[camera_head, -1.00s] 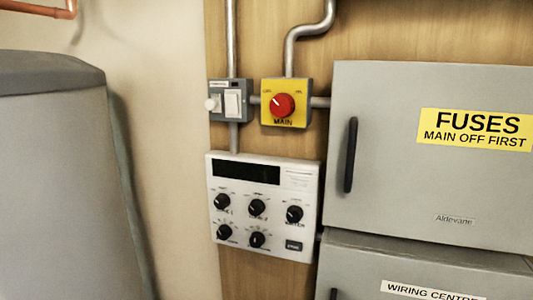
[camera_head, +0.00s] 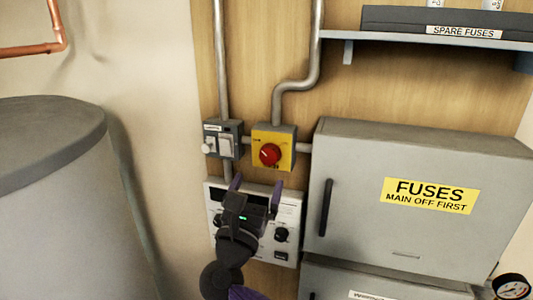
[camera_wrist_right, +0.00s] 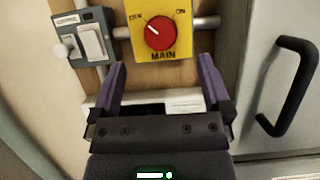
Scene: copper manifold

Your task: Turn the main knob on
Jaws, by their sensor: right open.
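The main knob (camera_head: 270,154) is a red round dial on a yellow box (camera_head: 287,136) fixed to the wooden board. In the right wrist view the knob (camera_wrist_right: 160,31) shows a white mark at its upper left, toward the OFF label; ON is at upper right and MAIN is below. My right gripper (camera_head: 257,184) is open and empty, just below the box in the head view, in front of the white control panel. In the right wrist view its purple fingers (camera_wrist_right: 162,66) point up toward the knob, spread apart and not touching it. My left gripper is out of view.
A grey switch box (camera_head: 223,140) sits left of the yellow box. The grey fuse cabinet (camera_head: 350,200) with a black handle (camera_head: 325,207) stands close on the right. The white panel (camera_head: 289,207) with black knobs lies behind my gripper. A grey tank (camera_head: 60,200) is at left.

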